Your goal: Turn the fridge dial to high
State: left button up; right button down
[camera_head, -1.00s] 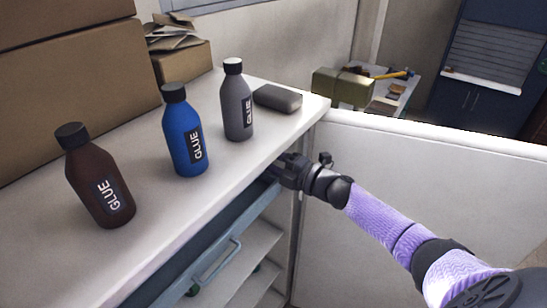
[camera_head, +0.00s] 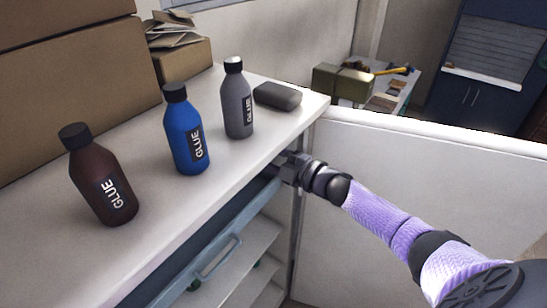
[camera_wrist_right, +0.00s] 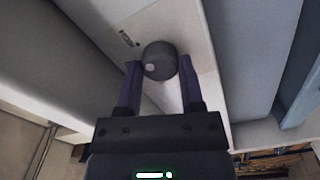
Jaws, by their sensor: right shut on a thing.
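The fridge dial (camera_wrist_right: 158,58) is a dark round knob with a light spot on its face. It sits on a pale panel inside the fridge, and a small printed mark shows just above and left of it in the right wrist view. My right gripper (camera_wrist_right: 160,68) has one finger on each side of the dial and is shut on it. In the head view my right gripper (camera_head: 280,168) reaches under the front right edge of the white top, and the dial is hidden there. My left gripper is not in view.
The white top (camera_head: 150,250) carries brown (camera_head: 97,180), blue (camera_head: 184,135) and grey (camera_head: 237,100) glue bottles and a dark block (camera_head: 278,96). The open fridge door (camera_head: 420,180) stands right of my right arm. A blue-grey drawer front with a handle (camera_head: 220,258) is below the top.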

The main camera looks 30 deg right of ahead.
jog(key=shift+c, duration=1.1)
grip_release()
jog(key=v, duration=1)
jog(key=shift+f, duration=0.1)
